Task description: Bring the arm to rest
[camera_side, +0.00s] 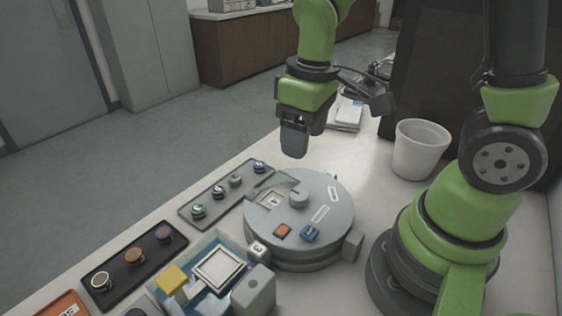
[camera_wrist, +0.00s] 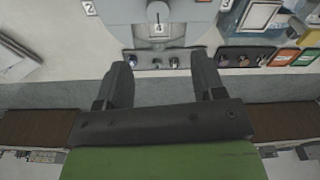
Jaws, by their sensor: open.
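The gripper is open and touches nothing. The press also shows at the top of the wrist view (camera_wrist: 110,18), beyond the fingertips. The far end of the arm is raised over the bench, clear of the objects below.
A grey tray (camera_side: 187,211) with several small round pieces lies left of the press. A dark tray (camera_side: 115,291) holds three more. A white cup (camera_side: 419,149) stands right of the press. White papers (camera_side: 346,116) lie behind.

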